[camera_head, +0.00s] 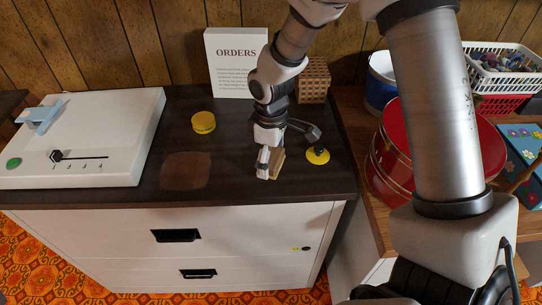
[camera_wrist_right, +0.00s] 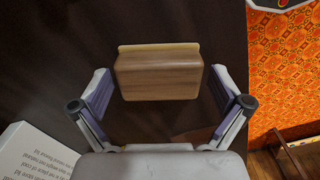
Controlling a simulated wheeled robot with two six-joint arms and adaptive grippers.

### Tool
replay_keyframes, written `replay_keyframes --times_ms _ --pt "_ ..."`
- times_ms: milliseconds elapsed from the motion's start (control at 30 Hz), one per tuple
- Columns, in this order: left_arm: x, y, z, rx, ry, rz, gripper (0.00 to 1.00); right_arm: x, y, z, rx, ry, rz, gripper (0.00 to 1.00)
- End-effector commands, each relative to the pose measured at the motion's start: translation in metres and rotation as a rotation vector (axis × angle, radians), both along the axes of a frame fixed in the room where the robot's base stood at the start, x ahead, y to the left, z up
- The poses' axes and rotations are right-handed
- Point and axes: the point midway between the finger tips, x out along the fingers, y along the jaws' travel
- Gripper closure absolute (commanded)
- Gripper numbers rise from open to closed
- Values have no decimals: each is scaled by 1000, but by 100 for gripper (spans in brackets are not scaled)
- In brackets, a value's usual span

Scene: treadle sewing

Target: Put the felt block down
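The felt block (camera_wrist_right: 158,75) is a brown wooden block with a pale tan felt layer along one edge. In the right wrist view it lies between the two fingers of my right gripper (camera_wrist_right: 162,88), with a dark gap on each side. The gripper is open around it, and the fingers look apart from it. In the head view my right gripper (camera_head: 268,164) is low over the dark cabinet top (camera_head: 230,150) near its front edge. The block (camera_head: 278,161) shows partly behind it and seems to rest on the top. My left gripper is not in view.
A yellow round tin (camera_head: 203,122) stands left of the gripper. A yellow disc with a black knob (camera_head: 317,155) is close on its right. A reddish-brown patch (camera_head: 186,171) lies bare to the left. An orders sign (camera_head: 235,62) and woven box (camera_head: 314,80) stand behind.

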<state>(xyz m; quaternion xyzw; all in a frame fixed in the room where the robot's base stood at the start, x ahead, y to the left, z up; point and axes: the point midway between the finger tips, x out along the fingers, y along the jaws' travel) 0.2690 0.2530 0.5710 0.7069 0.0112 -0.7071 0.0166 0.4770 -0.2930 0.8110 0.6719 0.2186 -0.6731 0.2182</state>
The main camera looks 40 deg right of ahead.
Motion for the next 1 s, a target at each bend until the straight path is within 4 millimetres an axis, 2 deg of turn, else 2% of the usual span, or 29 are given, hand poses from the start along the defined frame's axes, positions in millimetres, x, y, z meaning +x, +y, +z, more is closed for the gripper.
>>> replay_keyframes --times_ms 167,267,600,700,833,1000 --pt "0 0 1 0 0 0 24 0 0 3 -1 -1 0 0" --pt "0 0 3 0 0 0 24 1 0 15 -1 -3 1 0" --pt "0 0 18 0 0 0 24 1 0 99 -1 -5 0 0" --pt "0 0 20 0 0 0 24 1 0 115 0 -3 -1 0" --pt "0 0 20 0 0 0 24 1 0 124 -1 -1 0 0" --pt "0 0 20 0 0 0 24 1 0 124 -1 0 0 0"
